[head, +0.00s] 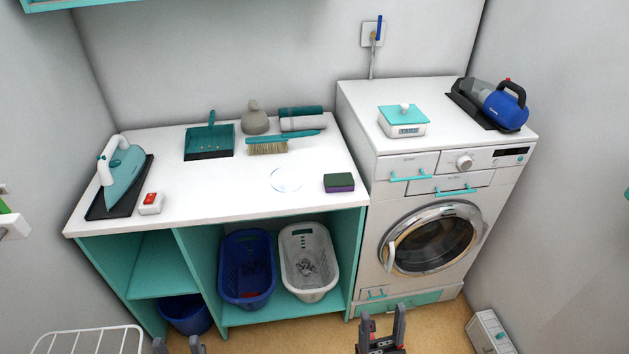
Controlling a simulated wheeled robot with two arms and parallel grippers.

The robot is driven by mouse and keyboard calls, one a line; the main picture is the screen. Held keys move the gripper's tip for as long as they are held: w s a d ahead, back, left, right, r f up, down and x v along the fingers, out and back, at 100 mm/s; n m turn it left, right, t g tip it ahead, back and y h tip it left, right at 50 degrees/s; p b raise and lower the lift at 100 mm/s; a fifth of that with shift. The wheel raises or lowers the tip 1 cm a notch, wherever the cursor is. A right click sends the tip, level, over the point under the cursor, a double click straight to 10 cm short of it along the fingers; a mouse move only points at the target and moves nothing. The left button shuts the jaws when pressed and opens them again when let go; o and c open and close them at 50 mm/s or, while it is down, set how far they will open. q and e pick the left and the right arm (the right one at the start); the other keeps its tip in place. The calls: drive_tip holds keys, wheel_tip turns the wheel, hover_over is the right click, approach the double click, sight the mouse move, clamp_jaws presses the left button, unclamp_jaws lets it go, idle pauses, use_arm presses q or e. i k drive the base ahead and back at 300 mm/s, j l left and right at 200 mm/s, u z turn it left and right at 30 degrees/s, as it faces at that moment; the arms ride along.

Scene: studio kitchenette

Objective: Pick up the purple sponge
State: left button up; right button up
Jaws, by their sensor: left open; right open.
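The purple sponge (339,186) has a dark green top layer. It lies flat near the front right edge of the white counter (215,190), close to the washing machine. My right gripper (382,318) is open and empty at the bottom of the head view, in front of the counter and below its top, well apart from the sponge. My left gripper (178,346) is open at the bottom edge, further left, with only its fingertips showing. Nothing covers the sponge.
A faint clear round item (286,180) lies left of the sponge. A brush (268,147), dustpan (209,142) and iron (122,172) stand further off. The washing machine (432,215) rises beside the counter's right end. Blue (247,290) and white (309,287) baskets sit below.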

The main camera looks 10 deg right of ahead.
sight(340, 182)
drive_tip(key=i+l, duration=0.5)
drive_tip(key=l, duration=0.2)
drive_tip(key=i+l, duration=0.2)
drive_tip(key=l, duration=0.2)
